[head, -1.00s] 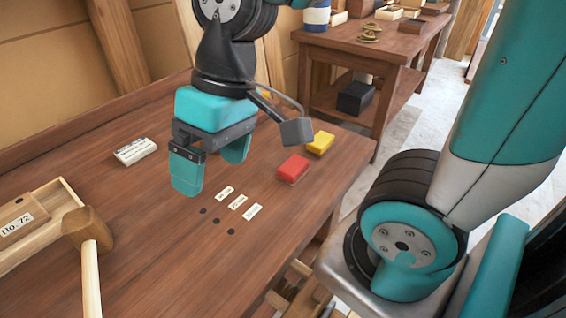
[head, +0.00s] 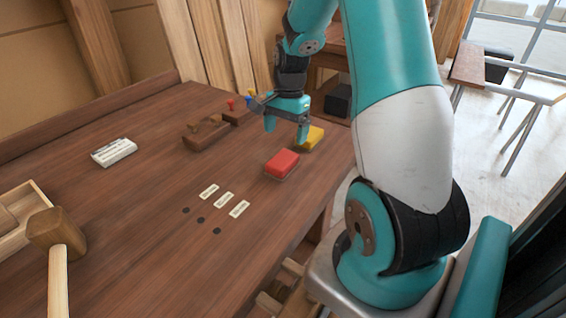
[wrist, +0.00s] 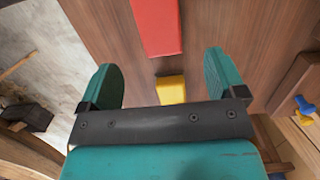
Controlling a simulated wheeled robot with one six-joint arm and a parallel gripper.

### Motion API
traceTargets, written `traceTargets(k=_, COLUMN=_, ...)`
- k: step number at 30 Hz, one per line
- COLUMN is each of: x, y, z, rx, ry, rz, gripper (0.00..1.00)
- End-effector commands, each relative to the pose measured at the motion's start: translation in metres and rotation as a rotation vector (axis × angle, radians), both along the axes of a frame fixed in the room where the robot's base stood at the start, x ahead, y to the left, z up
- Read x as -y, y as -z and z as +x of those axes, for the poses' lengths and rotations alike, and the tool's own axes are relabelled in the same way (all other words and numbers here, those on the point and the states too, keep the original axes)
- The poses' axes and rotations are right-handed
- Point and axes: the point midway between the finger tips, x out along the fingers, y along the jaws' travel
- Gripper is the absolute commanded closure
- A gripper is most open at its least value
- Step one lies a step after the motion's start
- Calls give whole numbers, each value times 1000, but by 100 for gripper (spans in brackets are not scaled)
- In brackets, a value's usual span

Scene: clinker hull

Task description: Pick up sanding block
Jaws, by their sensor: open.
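Two coloured blocks lie on the brown workbench (head: 150,215); I cannot tell from looks which is the sanding block. The red block (head: 282,163) is nearer, and the yellow block (head: 313,138) is behind it to the right, close to the bench's right edge. My gripper (head: 287,131) is open and empty above the far right of the bench, just left of the yellow block. In the wrist view the red block (wrist: 157,25) is beyond the fingertips. The yellow block (wrist: 171,88) shows between the fingers, partly hidden by my gripper's crossbar.
A wooden plane-like tool (head: 205,133) and a dark block with coloured knobs (head: 237,113) stand left of my gripper. A white labelled block (head: 114,152), a mallet (head: 56,235) and a wooden tray (head: 22,222) are further left. Small labels (head: 224,199) lie mid-bench.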

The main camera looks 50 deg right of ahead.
Motion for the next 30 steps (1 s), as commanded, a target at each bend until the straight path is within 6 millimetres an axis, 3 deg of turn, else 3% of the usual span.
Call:
traceTargets(k=3, x=-4, y=21, z=-1, rx=-4, ry=-2, rz=1, gripper=11)
traceTargets(k=11, x=-7, y=41, z=-1, rx=-1, ry=-3, rz=1, gripper=11)
traceTargets(k=19, x=-15, y=80, z=-4, rx=-3, ry=-2, rz=2, gripper=11)
traceTargets(k=28, x=-15, y=88, z=-3, rx=1, ry=-3, rz=-1, gripper=11)
traceTargets(k=29, x=-15, y=88, z=-3, rx=1, ry=-3, rz=-1, gripper=13)
traceTargets(k=30, x=-15, y=88, z=-3, rx=1, ry=-3, rz=-1, gripper=22)
